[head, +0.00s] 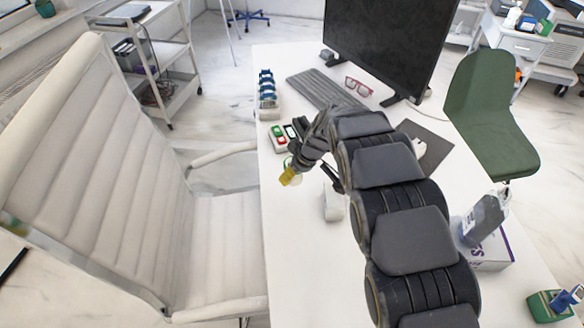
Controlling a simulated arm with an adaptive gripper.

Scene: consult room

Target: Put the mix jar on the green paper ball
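My gripper (295,166) is at the end of my dark arm, over the left edge of the white desk. A small yellow piece (289,177) shows at its tip, with a pale greenish rounded edge behind it. I cannot tell whether this is the mix jar or whether the fingers are shut on it. No green paper ball can be made out; my arm covers much of the middle of the desk and may hide it.
The white desk (290,250) is clear at its front left. A small box with red and green parts (281,136), a keyboard (325,90), red glasses (358,87) and a monitor (388,40) stand farther back. A white chair (120,170) is left; a bottle (484,218) is right.

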